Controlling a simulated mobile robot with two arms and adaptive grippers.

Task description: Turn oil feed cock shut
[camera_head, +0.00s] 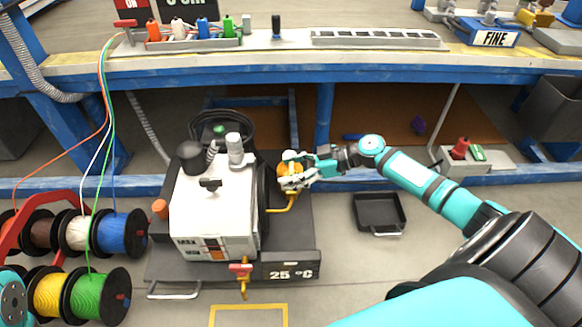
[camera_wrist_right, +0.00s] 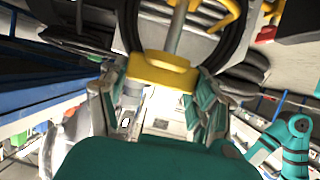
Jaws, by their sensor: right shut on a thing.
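My right gripper (camera_head: 291,178) is at the right side of the white machine (camera_head: 215,215), beside its dark wheel. It is shut on a yellow handle (camera_wrist_right: 162,72), which lies between both fingers in the right wrist view and is fixed to a grey rod (camera_wrist_right: 176,30). In the head view the fingers hide part of this handle. A bent yellow bar (camera_head: 284,208) shows just below the gripper. A red and yellow cock (camera_head: 241,270) is at the machine's front. I cannot tell which of these is the oil feed cock. My left gripper is not in view.
The machine stands on a dark base marked 25 °C (camera_head: 290,272). A black tray (camera_head: 379,212) lies on the floor to the right. Wire spools (camera_head: 100,290) stand at the left. A blue-edged bench (camera_head: 300,72) runs across the back. Floor in front of the tray is clear.

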